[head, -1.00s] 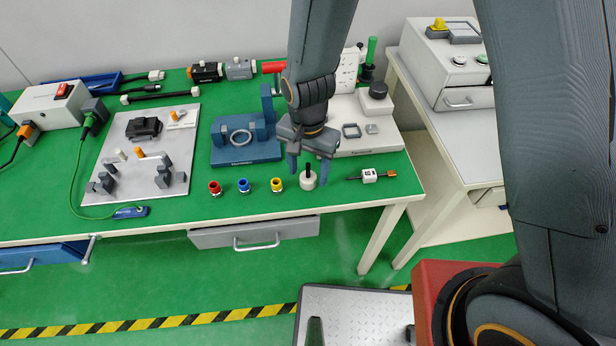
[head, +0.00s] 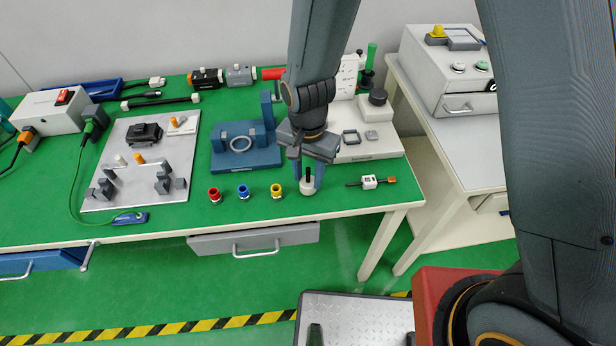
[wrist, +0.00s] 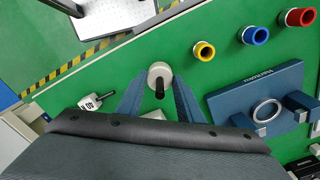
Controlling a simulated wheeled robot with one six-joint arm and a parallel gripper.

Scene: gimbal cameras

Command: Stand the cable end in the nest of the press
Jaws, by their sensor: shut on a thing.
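A white round piece with an upright black stem (head: 307,187), which looks like the cable end, stands at the table's front edge. My gripper (head: 308,180) points down with its blue fingers shut on it; the wrist view shows the same piece (wrist: 159,73) between the fingers. A blue fixture (head: 232,160) with a grey ring and upright blocks stands left of my gripper. A white base (head: 368,150) with a square frame and a black knob stands behind on the right, partly hidden by my arm. I cannot tell which of these is the press.
Red (head: 214,195), blue (head: 243,187) and yellow (head: 276,191) ring pieces stand in a row left of my gripper. A small white-tagged part (head: 369,182) lies to the right. A grey plate (head: 130,190) with fittings is at the left. Bare green table lies between.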

